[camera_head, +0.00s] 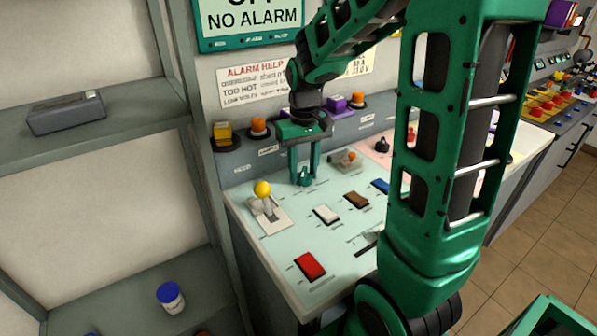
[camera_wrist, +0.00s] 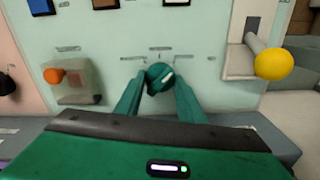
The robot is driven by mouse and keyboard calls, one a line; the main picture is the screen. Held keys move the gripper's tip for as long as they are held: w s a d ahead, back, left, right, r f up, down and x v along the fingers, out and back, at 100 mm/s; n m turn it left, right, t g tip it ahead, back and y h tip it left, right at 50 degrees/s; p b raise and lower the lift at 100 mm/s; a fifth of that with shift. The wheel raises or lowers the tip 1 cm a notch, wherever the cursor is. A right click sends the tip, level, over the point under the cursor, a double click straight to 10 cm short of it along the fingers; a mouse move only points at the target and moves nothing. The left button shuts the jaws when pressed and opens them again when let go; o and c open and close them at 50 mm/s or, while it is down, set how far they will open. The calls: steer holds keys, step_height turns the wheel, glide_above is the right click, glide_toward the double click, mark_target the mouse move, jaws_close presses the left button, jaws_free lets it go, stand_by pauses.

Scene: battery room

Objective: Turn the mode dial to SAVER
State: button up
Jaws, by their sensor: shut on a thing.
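The mode dial (camera_wrist: 159,74) is a small dark teal knob with a pale pointer mark, on the light green panel (camera_wrist: 215,100). Small labels surround it, too blurred to read. In the wrist view the pointer mark slants toward the upper right. My gripper (camera_wrist: 160,82) points down at the panel, with its two green fingers closed on either side of the dial. In the head view my gripper (camera_head: 304,180) stands over the dial at the back of the panel, and the fingers partly hide the dial.
A yellow-knobbed lever (camera_head: 263,190) stands left of my gripper. A covered orange button (camera_head: 349,158) is to its right. White (camera_head: 327,214), brown (camera_head: 356,200) and red (camera_head: 310,265) rocker switches lie nearer. A grey shelf (camera_head: 120,130) stands at the left.

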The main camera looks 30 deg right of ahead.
mark_target(303, 171)
stand_by(0.3)
steer(key=o, duration=1)
steer(key=shift+o, duration=0.2)
steer(key=shift+r, duration=0.15)
step_height(303, 171, up, 10)
steer(key=shift+r, duration=0.25)
